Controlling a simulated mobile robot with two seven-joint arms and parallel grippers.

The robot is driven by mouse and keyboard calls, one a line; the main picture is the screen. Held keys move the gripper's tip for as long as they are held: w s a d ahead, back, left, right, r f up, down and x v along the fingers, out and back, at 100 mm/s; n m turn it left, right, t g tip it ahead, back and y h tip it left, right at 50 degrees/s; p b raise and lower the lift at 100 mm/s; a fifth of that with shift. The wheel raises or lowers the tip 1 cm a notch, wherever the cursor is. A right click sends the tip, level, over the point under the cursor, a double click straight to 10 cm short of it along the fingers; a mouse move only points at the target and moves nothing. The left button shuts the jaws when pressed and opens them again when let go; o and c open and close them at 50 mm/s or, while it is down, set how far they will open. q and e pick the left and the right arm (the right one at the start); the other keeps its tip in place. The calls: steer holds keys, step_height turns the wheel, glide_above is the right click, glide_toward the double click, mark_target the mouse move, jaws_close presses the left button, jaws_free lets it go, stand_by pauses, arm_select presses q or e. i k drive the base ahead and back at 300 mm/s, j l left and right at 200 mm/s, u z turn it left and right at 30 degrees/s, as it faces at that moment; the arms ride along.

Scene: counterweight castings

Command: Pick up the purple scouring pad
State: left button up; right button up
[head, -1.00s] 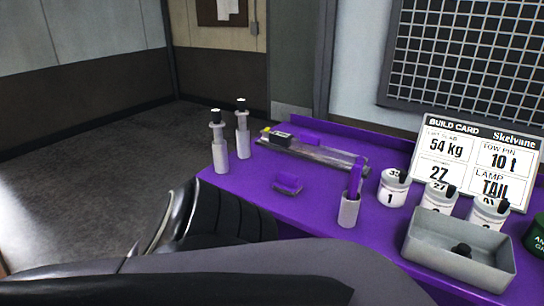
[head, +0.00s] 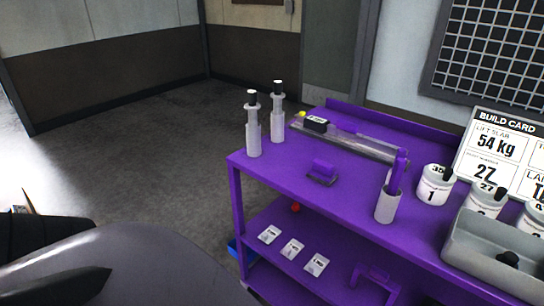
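A small purple block on a dark grey base (head: 322,171) lies on the purple bench top (head: 285,172), left of the white cup; it may be the scouring pad, but it is too small to be sure. Nothing touches it. Large grey and black parts of my own arm fill the lower left of the head view, away from the bench top. No fingertips of either gripper can be made out.
Two grey-white bottles (head: 253,130) stand at the bench's left end. A long clear tray (head: 350,142) lies behind. A white cup (head: 387,206) holds purple items. Numbered pots (head: 434,187) and a grey bin (head: 490,255) stand right. White cards (head: 292,249) lie on the lower shelf.

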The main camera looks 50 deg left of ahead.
mark_target(324, 172)
steer(key=u, duration=1.1)
